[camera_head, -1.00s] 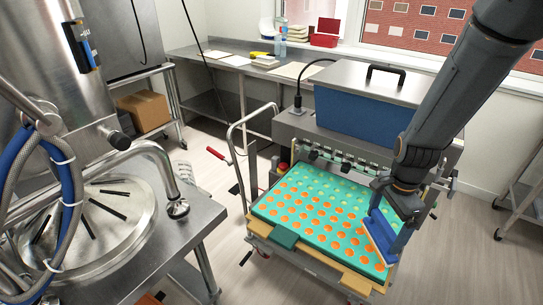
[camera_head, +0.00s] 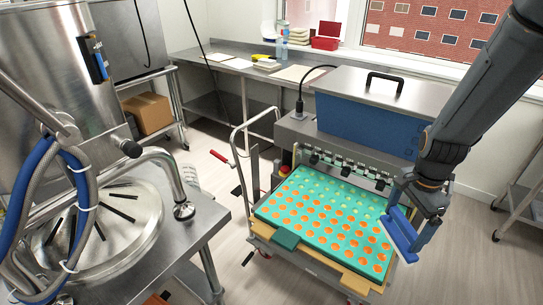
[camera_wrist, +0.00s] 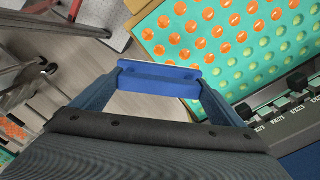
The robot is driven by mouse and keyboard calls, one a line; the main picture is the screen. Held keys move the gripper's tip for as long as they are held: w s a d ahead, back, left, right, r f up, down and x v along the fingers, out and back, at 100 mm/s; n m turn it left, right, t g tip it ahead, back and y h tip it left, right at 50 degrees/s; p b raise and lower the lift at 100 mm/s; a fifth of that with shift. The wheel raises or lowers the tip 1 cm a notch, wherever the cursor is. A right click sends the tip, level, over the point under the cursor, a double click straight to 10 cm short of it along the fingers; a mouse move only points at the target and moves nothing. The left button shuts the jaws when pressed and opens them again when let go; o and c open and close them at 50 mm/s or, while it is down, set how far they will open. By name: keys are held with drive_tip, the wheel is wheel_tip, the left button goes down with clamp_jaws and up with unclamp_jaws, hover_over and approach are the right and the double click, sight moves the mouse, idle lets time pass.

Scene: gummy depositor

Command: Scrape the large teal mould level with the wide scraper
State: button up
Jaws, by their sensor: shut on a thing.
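The large teal mould (camera_head: 262,209) lies flat on the depositor's front bed. Most of its round cavities show orange; those toward the machine look pale green. It also shows in the wrist view (camera_wrist: 205,54). My gripper (camera_head: 413,214) is shut on the wide blue scraper (camera_head: 402,238), off the mould's right edge in the head view. In the wrist view the scraper (camera_wrist: 160,82) spans between both fingers, over floor beside the mould. It looks raised and apart from the mould. Its far edge is pale.
The depositor with its blue hopper (camera_head: 365,122) stands behind the mould, with a row of nozzles at the mould's back edge. A dark green block (camera_head: 286,239) sits at the front left corner. A steel kettle table (camera_head: 200,225) stands left. Floor right of the mould is clear.

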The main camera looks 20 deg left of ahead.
drive_tip(key=shift+r+p, duration=0.55)
drive_tip(key=shift+r, duration=0.9)
drive_tip(key=shift+w, duration=0.1)
